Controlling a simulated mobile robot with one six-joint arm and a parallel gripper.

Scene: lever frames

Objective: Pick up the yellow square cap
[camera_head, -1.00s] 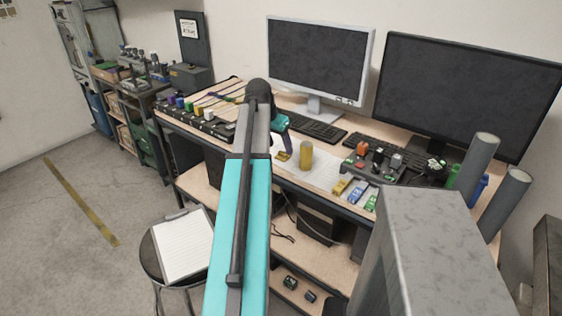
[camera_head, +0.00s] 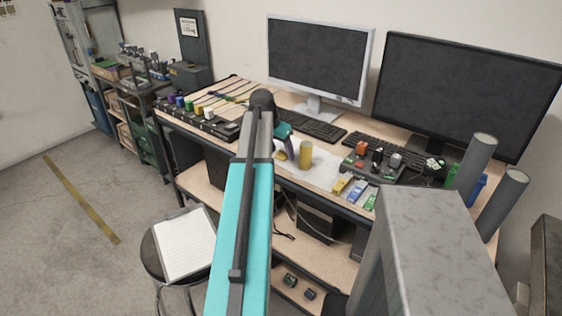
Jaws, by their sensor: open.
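A small yellow piece (camera_head: 281,156), which looks like the yellow square cap, lies on the white sheet on the desk, left of an upright yellow cylinder (camera_head: 305,156). It is too small for its shape to be certain. My gripper (camera_head: 289,153) is low over the sheet, between the yellow piece and the cylinder in the picture. It is open. Its fingertips are small and partly hidden by my arm, so I cannot tell whether they touch anything.
Yellow, blue and green blocks (camera_head: 356,192) lie at the desk's front edge. A dark control box (camera_head: 372,170) with knobs stands behind them. A black strip with coloured pieces (camera_head: 199,118) is at the left. Two monitors (camera_head: 318,60) and keyboards stand behind.

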